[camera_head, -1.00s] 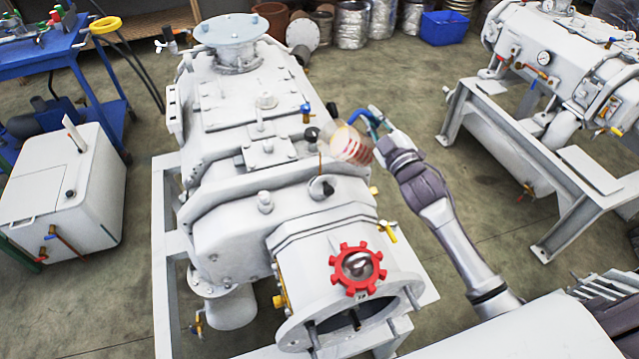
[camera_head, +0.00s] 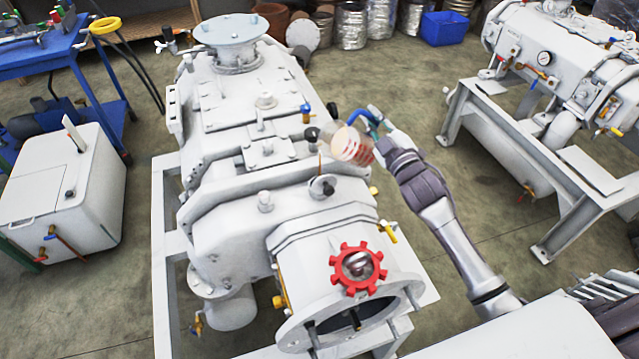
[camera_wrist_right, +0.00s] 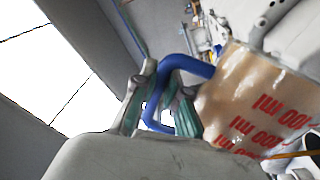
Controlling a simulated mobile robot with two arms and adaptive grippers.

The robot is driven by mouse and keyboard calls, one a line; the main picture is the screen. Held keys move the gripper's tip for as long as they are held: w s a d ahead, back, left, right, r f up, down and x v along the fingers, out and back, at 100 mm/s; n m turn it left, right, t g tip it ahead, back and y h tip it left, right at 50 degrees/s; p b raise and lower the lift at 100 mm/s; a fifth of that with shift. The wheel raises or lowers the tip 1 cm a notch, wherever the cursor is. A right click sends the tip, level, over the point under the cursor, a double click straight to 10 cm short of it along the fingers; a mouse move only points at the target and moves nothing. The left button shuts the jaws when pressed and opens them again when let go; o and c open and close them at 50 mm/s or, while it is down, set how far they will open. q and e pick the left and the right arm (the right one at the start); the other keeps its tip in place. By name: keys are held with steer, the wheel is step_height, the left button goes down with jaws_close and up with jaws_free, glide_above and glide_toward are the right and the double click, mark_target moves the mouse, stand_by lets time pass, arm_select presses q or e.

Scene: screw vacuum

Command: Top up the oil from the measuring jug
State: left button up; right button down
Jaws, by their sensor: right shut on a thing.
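The clear measuring jug (camera_head: 351,146) with red markings and a blue handle (camera_head: 366,118) is tilted above the right side of the large grey vacuum pump (camera_head: 225,150). A thin amber line (camera_head: 320,164) runs from near its mouth down to a round port (camera_head: 322,188) on the pump; it looks like oil. My right gripper (camera_head: 376,130) is shut on the handle. In the right wrist view its teal-padded fingers (camera_wrist_right: 163,108) grip the blue handle, and the jug (camera_wrist_right: 250,95) shows upside-down red "100 ml" lettering and an amber tint. My left gripper is out of view.
A red toothed ring (camera_head: 358,268) surrounds a round glass on the pump's near end. Valves with blue and yellow levers stick up from the pump. A second machine (camera_head: 570,70) stands at right, a white tank (camera_head: 60,190) at left. Floor between the machines is clear.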

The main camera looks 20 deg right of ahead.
steer(key=shift+s+a+r+n+b, duration=0.1)
steer(key=shift+a+r+n+b, duration=0.2)
steer(key=shift+n, duration=0.35)
steer(key=shift+s+a+r+n+b, duration=0.1)
steer(key=shift+a+n+b, duration=0.2)
steer(key=shift+n+b, duration=0.25)
stand_by(6.8)
